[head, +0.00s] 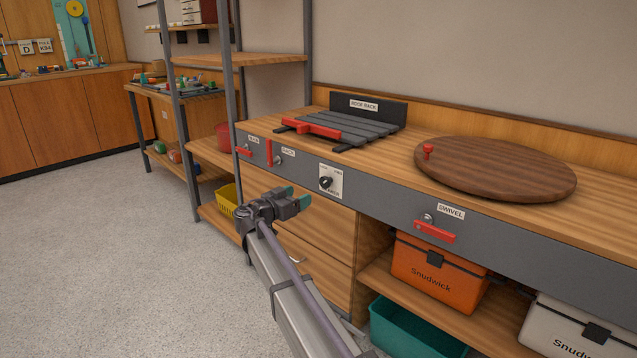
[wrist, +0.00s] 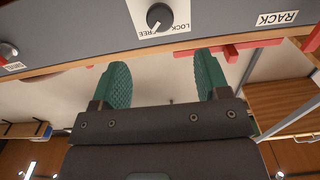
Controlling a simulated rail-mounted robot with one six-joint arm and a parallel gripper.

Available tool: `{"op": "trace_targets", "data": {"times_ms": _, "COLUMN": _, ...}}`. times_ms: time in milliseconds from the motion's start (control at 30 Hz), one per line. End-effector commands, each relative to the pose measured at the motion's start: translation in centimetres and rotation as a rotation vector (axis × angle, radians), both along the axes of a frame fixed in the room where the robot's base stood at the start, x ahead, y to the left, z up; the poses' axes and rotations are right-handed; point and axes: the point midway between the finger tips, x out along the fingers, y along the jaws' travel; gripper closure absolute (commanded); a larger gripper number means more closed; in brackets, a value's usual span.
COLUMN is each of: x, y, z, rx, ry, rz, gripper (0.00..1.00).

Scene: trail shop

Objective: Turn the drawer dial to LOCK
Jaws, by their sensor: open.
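The drawer dial (head: 326,183) is a round black knob on a white plate (head: 335,171), set in the grey front rail of the bench. It also shows at the top of the wrist view (wrist: 160,16), where its plate reads LOCK and FREE (wrist: 180,28). A small pale mark on the knob seems to lie on the FREE side. My gripper (head: 297,197) has teal fingertips and is in front of the bench, left of and a little below the dial. In the wrist view the open, empty fingers (wrist: 164,78) are spread apart, clear of the knob.
Red handles sit along the rail, by the RACK label (wrist: 276,19) and the SWIVEL label (head: 451,212). Wooden drawers (head: 315,222) lie below the dial. Open floor (head: 120,260) is at left.

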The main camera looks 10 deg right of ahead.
Motion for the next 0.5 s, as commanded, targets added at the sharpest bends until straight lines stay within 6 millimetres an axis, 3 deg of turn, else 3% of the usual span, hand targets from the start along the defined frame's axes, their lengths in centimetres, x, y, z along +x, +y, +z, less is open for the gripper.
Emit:
{"op": "trace_targets", "data": {"times_ms": 167, "x": 1.2, "y": -1.5, "z": 0.0, "rx": 0.0, "ry": 0.002, "rz": -0.002, "gripper": 0.31}}
{"op": "trace_targets", "data": {"times_ms": 500, "x": 5.8, "y": -7.4, "z": 0.0, "rx": -0.001, "ry": 0.004, "rz": -0.002, "gripper": 0.31}}
